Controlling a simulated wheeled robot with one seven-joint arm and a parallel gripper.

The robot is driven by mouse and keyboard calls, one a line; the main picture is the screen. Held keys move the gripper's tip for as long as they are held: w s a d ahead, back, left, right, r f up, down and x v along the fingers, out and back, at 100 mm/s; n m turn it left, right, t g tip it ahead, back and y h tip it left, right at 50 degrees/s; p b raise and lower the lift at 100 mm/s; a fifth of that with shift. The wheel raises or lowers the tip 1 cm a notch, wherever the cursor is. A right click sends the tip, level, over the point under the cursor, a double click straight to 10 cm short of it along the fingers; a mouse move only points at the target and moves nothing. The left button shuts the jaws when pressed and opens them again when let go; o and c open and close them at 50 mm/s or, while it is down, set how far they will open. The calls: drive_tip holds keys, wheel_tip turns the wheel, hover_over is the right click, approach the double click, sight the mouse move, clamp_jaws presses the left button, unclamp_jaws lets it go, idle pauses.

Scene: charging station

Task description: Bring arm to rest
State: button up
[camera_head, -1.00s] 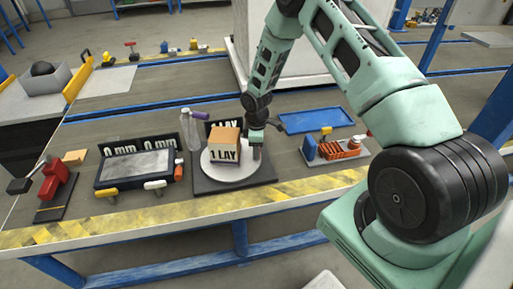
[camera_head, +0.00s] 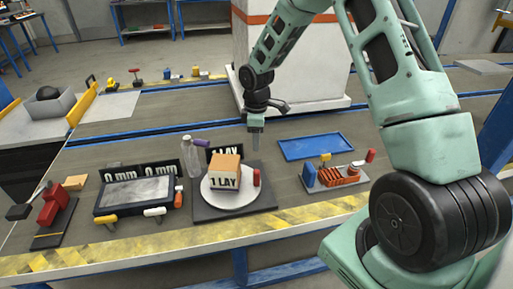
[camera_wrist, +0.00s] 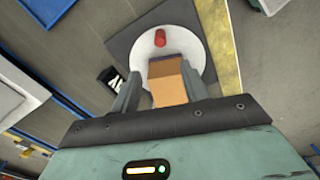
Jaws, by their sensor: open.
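My gripper (camera_head: 256,147) hangs above the bench, a little behind and right of the round white plate (camera_head: 208,196). In the wrist view my gripper (camera_wrist: 163,88) has its two fingers apart with nothing held between them. A small red cylinder (camera_head: 256,177) stands on the plate to the right of the block, apart from my gripper.
A blue tray (camera_head: 316,147) and a small rack with orange parts (camera_head: 338,175) lie to the right. A clear bottle (camera_head: 187,158) stands left of the plate. A grey screen device (camera_head: 137,191) and a red clamp (camera_head: 52,207) are further left. A large white box (camera_head: 285,70) stands behind.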

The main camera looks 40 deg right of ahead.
drive_tip(key=shift+r, duration=0.3)
idle(0.4)
drive_tip(key=s+a+r+m+p, duration=0.1)
drive_tip(key=s+a+r+p, duration=0.1)
drive_tip(key=s+a+r, duration=0.55)
drive_tip(key=s+a+r+p, duration=0.3)
drive_tip(key=s+a+r, duration=0.2)
drive_tip(key=a+r, duration=0.5)
drive_tip(key=s+a+r+m+p, duration=0.1)
drive_tip(key=s+a, duration=0.3)
drive_tip(key=s, duration=0.5)
drive_tip(key=s+a+r+p, duration=0.2)
drive_tip(key=s+a+r, duration=0.1)
drive_tip(key=s, duration=0.7)
drive_tip(key=shift+s+a+r+m+y, duration=0.15)
drive_tip(key=shift+a+r+m+y, duration=0.2)
drive_tip(key=shift+r, duration=0.3)
